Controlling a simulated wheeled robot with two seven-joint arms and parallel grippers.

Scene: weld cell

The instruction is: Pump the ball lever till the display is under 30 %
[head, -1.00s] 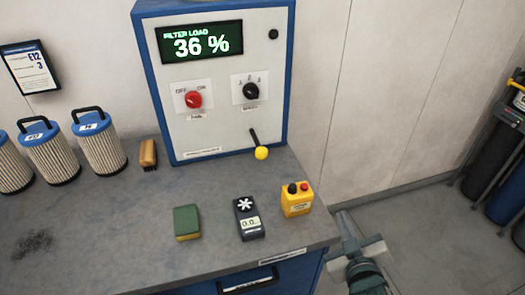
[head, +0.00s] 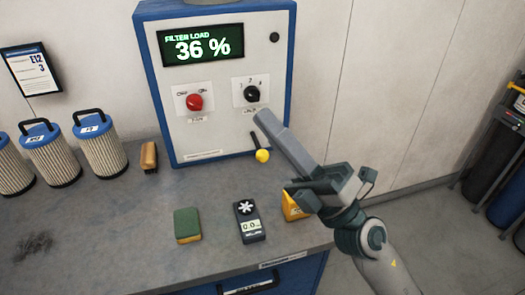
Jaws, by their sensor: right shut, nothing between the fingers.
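The display (head: 201,45) on the blue-framed control box reads FILTER LOAD 36 %. The ball lever (head: 261,154) sticks out of the lower right of the box front; its black rod slants down to a yellow ball. My right gripper (head: 264,120) is shut and empty. Its long grey fingers point up and left, with the tips in front of the panel, just above the lever in the picture. I cannot tell whether they touch the lever. My left gripper is not in view.
A red switch (head: 194,102) and a black selector knob (head: 252,93) sit on the panel. On the bench are a green sponge (head: 187,225), a handheld meter (head: 249,222), a brush (head: 149,158), several filters (head: 103,151) and a yellow button box (head: 291,207), partly hidden by my right gripper.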

